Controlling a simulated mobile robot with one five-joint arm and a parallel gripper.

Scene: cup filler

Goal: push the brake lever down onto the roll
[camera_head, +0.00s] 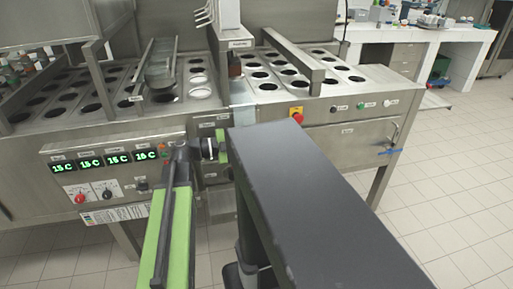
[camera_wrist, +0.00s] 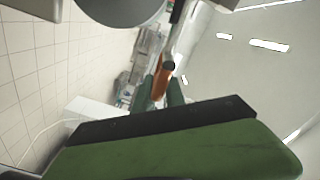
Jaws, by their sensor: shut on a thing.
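In the wrist view, the two green fingers of my gripper (camera_wrist: 162,95) are closed around an orange-brown piece (camera_wrist: 162,80). A dark round knob (camera_wrist: 168,66) shows at its far end, and a thin dark bar (camera_wrist: 176,12) lies beyond it. I cannot tell for sure whether this is the brake lever. A large dark grey rounded body (camera_wrist: 122,8) is cut off by the top edge; it may be the roll, but this is unclear. In the head view my gripper is hidden by my arm, and neither lever nor roll can be made out.
A steel filler machine (camera_head: 330,112) with rows of cup holes stands ahead, with a display panel (camera_head: 110,160) on its front. A red emergency button (camera_head: 297,114) sits right of centre. The tiled floor (camera_head: 450,190) at right is clear. A white bench (camera_head: 400,36) stands behind.

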